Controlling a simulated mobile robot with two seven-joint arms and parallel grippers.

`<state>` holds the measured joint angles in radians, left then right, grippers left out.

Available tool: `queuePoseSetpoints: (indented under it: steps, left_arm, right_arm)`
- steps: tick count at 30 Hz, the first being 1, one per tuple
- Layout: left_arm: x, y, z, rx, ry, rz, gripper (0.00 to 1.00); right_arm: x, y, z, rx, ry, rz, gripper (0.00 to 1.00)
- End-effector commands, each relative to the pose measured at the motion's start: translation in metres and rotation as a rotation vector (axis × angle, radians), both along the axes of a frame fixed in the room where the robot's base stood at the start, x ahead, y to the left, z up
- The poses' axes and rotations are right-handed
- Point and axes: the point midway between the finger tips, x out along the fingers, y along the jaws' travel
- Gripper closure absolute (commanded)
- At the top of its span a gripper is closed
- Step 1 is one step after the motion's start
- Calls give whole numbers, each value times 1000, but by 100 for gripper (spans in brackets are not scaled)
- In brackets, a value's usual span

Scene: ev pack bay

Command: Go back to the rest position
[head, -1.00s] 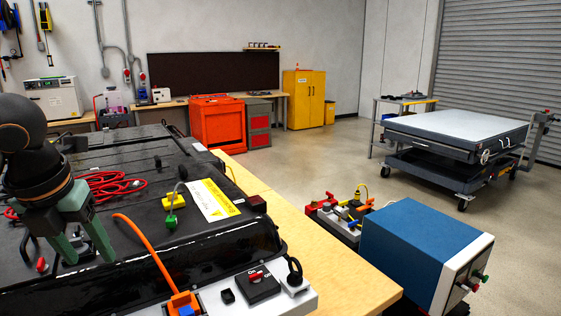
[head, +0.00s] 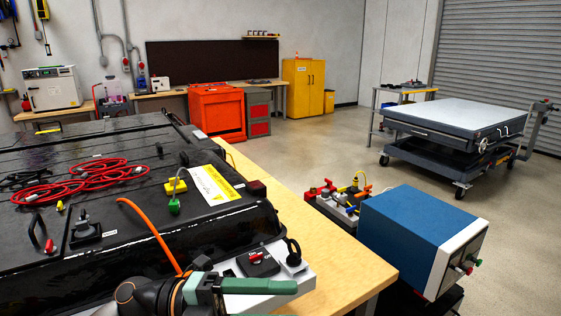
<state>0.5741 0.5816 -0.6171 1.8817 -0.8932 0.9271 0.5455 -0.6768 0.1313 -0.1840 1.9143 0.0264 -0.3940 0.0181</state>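My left gripper (head: 268,301) is at the bottom edge of the head view, its dark wrist coming in from the lower left. It points right, in front of the grey-white box (head: 302,272) on the bench's near edge. One green finger shows whole and a sliver of the other shows at the frame's edge, with a gap between them. Nothing shows held. The gripper hides the lower end of the orange cable (head: 150,232). My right gripper is not in view.
The black battery pack (head: 110,262) fills the left, with red cables (head: 105,172) on top. The wooden bench top (head: 345,262) is bare right of the pack. A blue box (head: 415,230) stands at the right. Open floor (head: 330,150) lies beyond.

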Motion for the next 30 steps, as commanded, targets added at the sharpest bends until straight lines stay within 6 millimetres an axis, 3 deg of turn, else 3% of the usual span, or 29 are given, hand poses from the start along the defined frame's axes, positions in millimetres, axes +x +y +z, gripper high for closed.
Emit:
queuePoseSetpoints:
  steps: [5, 8, 11, 14, 17, 21, 25, 30]
  left_arm:
    - [34, 13, -14, -325, 308, 256, 42]
    - [57, 34, -44, -452, 499, 439, 42]
    - [73, 61, -92, -535, 705, 639, 42]
    - [74, 90, -156, -574, 926, 849, 42]
    - [55, 116, -227, -565, 1147, 1047, 42]
    - [6, 143, -314, -501, 1426, 1275, 42]
    - [-47, 156, -371, -423, 1630, 1417, 42]
    - [-92, 163, -406, -349, 1780, 1507, 42]
  right_arm:
    - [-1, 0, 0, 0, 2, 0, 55]
    - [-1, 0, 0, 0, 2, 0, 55]
    - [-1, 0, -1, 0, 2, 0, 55]
    - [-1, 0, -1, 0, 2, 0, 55]
    - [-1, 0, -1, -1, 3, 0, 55]
    - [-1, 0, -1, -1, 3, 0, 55]
    - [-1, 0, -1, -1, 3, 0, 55]
    - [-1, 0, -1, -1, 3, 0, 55]
